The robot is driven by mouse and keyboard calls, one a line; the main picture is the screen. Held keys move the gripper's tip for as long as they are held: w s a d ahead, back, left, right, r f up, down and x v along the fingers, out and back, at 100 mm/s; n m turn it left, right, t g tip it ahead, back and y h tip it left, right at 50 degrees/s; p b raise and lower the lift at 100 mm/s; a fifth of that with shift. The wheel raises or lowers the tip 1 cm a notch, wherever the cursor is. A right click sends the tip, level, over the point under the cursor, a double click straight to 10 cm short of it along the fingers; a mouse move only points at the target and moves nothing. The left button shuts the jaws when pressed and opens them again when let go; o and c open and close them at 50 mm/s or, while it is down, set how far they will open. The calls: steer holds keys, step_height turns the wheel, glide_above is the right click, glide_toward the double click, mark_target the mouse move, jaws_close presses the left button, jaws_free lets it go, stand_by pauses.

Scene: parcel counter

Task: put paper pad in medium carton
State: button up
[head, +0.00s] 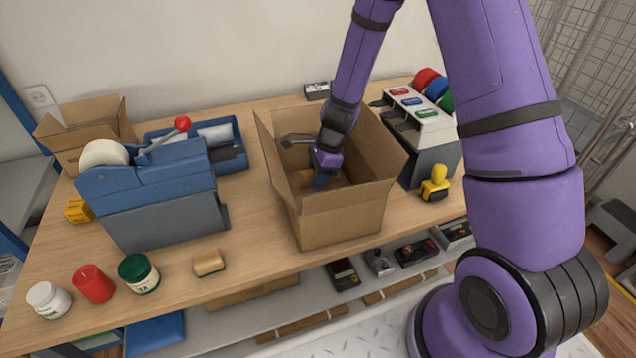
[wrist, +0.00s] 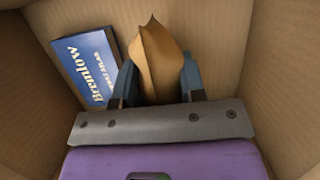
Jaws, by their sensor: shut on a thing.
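The medium carton (head: 345,219) stands open in the middle of the counter, its flaps spread. My gripper (head: 322,182) reaches down inside it. In the wrist view my gripper (wrist: 155,88) has its blue fingers shut on the brown paper pad (wrist: 161,55), which stands up between them with a pointed top. The pad is within the carton's walls (wrist: 235,45); whether it touches the floor I cannot tell. In the head view the pad is mostly hidden by my gripper and the carton wall.
A blue book (wrist: 85,65) lies in the carton, left of the pad. A sponge (head: 208,262) and jars sit along the front edge. A smaller carton (head: 90,130) is at back left.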

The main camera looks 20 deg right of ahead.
steer(key=shift+f, duration=1.35)
steer(key=shift+f, duration=0.15)
steer(key=o, duration=0.9)
